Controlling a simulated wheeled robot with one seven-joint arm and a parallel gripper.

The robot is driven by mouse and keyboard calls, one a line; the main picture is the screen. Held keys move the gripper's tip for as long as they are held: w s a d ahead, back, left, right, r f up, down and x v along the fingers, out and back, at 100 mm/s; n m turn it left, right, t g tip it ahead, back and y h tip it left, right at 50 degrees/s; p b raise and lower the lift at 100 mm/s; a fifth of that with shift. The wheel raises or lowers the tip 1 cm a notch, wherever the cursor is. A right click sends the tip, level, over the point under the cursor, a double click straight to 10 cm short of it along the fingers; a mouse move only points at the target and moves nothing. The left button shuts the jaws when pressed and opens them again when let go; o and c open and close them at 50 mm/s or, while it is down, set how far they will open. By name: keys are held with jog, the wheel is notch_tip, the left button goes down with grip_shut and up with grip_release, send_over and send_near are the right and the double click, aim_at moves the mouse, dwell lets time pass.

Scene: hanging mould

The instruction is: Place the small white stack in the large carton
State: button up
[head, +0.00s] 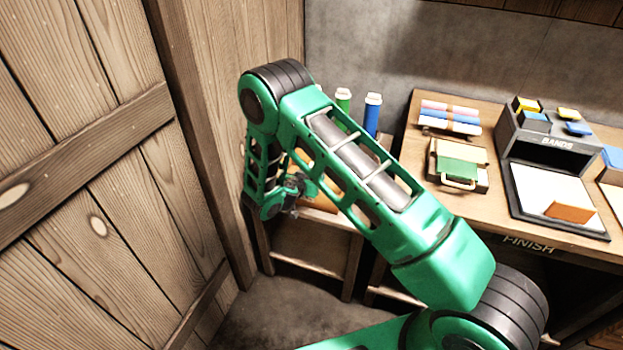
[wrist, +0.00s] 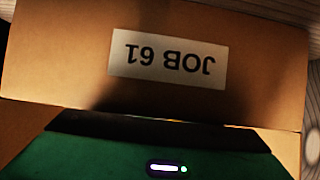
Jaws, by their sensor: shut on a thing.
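The large carton is brown and fills most of the wrist view (wrist: 60,60), with a white label reading "JOB 61" upside down. In the head view, part of a brown-orange box (head: 325,203) shows on the low stand, mostly behind my arm. My gripper (head: 290,203) is at the end of the bent-down arm beside that box. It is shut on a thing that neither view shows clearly. The small white stack cannot be made out anywhere else, so I take it to be what is held. Its contact with the carton is hidden.
A blue bottle (head: 372,115) and a green bottle (head: 343,100) stand behind my arm. The bench at right holds coloured rolls (head: 449,117), a green-banded bundle (head: 458,165) and the BANDS rack (head: 555,140). A wooden wall (head: 90,190) is close on the left.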

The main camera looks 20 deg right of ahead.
jog(key=shift+s+a+f, duration=0.1)
jog(key=shift+s+f, duration=0.2)
jog(key=shift+f, duration=0.35)
jog(key=o, duration=1.2)
jog(key=shift+s+f, duration=0.1)
jog(key=shift+f, duration=0.05)
jog(key=shift+r, duration=0.2)
jog(key=v, duration=0.8)
jog(key=r+v, duration=0.1)
jog(key=v, duration=0.3)
jog(key=shift+w+r, duration=0.2)
jog(key=shift+w, duration=0.05)
